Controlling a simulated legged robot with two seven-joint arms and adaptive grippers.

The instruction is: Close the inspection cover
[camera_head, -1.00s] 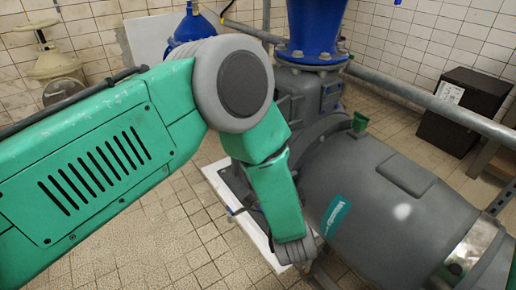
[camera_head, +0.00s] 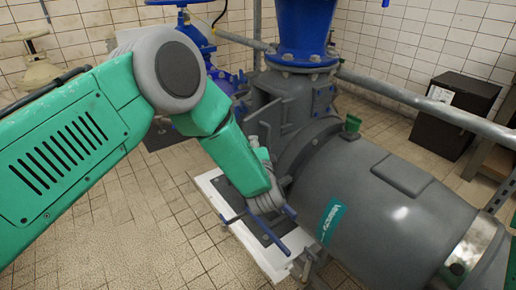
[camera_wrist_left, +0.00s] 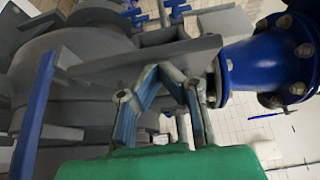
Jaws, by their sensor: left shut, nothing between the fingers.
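The inspection cover looks like a grey flat plate (camera_head: 264,117) standing out from the grey pump housing, below the blue flanged pipe. In the left wrist view a grey plate (camera_wrist_left: 150,60), seen nearly edge-on, crosses just beyond my fingers. My left gripper (camera_wrist_left: 163,74) is shut and empty, with its fingertips close in front of that plate. I cannot tell whether they touch it. In the head view my left wrist is beside the housing, and the fingers are mostly hidden. My right gripper is not in view.
The large grey pump body (camera_head: 385,200) fills the right. A blue flanged pipe (camera_head: 305,35) rises above the housing, and a grey rail (camera_head: 410,98) runs behind. Blue bars (camera_head: 270,238) stand over the white base. Open tiled floor lies at lower left.

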